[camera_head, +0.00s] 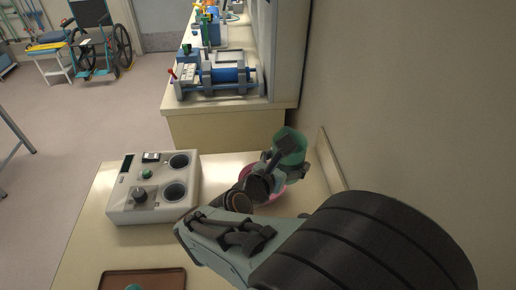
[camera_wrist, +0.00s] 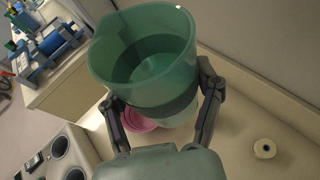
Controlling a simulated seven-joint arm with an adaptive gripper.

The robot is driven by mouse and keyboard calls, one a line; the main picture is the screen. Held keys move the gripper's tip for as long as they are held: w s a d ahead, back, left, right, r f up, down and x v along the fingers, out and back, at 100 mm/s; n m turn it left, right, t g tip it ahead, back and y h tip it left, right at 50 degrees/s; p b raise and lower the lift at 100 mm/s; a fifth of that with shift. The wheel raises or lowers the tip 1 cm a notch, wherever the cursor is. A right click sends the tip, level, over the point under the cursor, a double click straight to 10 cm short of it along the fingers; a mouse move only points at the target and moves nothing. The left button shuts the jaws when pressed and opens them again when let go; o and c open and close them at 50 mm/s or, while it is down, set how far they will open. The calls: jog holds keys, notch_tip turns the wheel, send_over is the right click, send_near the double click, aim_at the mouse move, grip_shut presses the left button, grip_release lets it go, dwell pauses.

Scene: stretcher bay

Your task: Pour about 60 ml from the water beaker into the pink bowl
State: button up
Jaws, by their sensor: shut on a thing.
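My gripper (camera_wrist: 163,113) is shut on the green translucent water beaker (camera_wrist: 140,42), with one finger on each side of it in the wrist view. Liquid shows inside the beaker, which looks tilted in that view. In the head view the beaker (camera_head: 291,146) is held above the counter near the wall. The pink bowl (camera_head: 274,190) lies on the counter below, mostly hidden by my gripper and arm. In the wrist view part of the bowl (camera_wrist: 136,121) shows beneath the beaker. I cannot tell whether any liquid is in the bowl.
A white device with two round wells (camera_head: 152,188) stands left of the bowl. A brown tray (camera_head: 142,280) lies at the front. A small pale ring-shaped thing (camera_wrist: 265,148) lies on the counter at right. Blue equipment (camera_head: 222,76) stands on the counter behind. The wall is close on the right.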

jog(key=w+r, duration=0.1)
jog(key=r, duration=0.2)
jog(key=shift+w+d, duration=0.1)
jog(key=shift+w, duration=0.25)
jog(key=w+a+f+m+g+h, duration=0.1)
jog(key=w+a+f+m, duration=0.15)
jog(key=w, duration=0.55)
jog(key=w+a+f+m+g+h, duration=0.15)
jog(key=w+a+f, duration=0.25)
jog(key=w, duration=0.4)
jog(key=w+a+f+n, duration=0.1)
jog(key=a+f, duration=0.1)
jog(key=f, duration=0.4)
jog(key=w+a+f+n+t+y, duration=0.1)
jog(key=a+f, duration=0.2)
jog(key=f, duration=0.3)
jog(key=w+a+f+n+t, duration=0.1)
jog(key=a+f, duration=0.2)
jog(key=f, duration=0.4)
jog(key=shift+w+y, duration=0.35)
jog(key=shift+w, duration=0.05)
jog(key=shift+d, duration=0.1)
